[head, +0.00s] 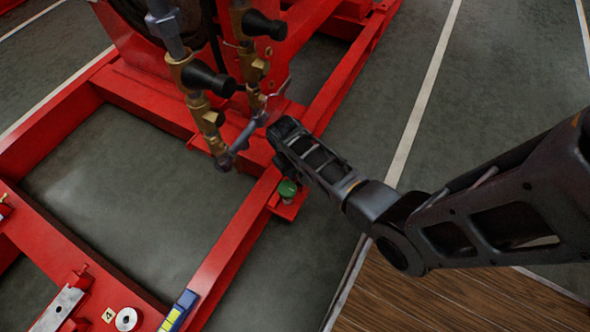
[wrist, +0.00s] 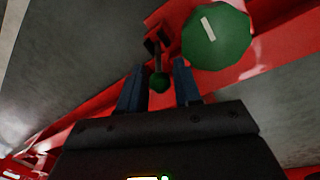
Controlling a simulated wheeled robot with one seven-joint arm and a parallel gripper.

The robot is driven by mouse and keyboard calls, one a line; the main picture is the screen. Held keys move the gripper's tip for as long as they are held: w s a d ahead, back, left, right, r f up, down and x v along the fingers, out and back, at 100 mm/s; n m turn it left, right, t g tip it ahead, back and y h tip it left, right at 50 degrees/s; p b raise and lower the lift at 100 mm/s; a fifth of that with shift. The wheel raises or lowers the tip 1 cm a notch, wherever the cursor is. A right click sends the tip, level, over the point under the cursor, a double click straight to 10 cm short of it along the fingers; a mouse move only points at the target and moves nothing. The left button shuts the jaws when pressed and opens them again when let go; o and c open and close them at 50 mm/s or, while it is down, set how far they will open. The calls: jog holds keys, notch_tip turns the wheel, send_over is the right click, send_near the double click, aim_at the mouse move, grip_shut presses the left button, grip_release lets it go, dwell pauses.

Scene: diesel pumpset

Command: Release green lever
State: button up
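The green lever shows in the wrist view as a small dark green ball knob (wrist: 159,84) on a thin dark stem. It appears between the two blue-grey fingers of my gripper (wrist: 158,70), with a gap on both sides. The fingers are apart and hold nothing; I cannot tell the exact depth of the knob between them. In the head view my gripper end (head: 287,138) is above the red frame's rail, and it hides the fingertips and the small lever.
A larger green round knob with a white mark (wrist: 215,38) is just right of the fingers; a green knob (head: 288,190) also sits on a red bracket in the head view. Brass valves with black handles (head: 205,80) stand left of my gripper. Grey floor lies right.

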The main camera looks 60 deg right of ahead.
grip_shut()
jog(key=shift+s, duration=0.15)
dwell(0.4)
jog(key=shift+s+r+t+p, duration=0.35)
jog(key=shift+t+p, duration=0.35)
jog(key=shift+p, duration=0.35)
jog(key=shift+s+t+p, duration=0.5)
jog(key=shift+t, duration=0.2)
jog(key=shift+s+f+t+b, duration=0.2)
jog(key=shift+s+t+b, duration=0.35)
jog(key=shift+t, duration=0.6)
jog(key=shift+s+f+t+b, duration=0.2)
jog(key=shift+s+t+b, duration=0.35)
jog(key=shift+t, duration=0.6)
jog(key=shift+s+d, duration=0.1)
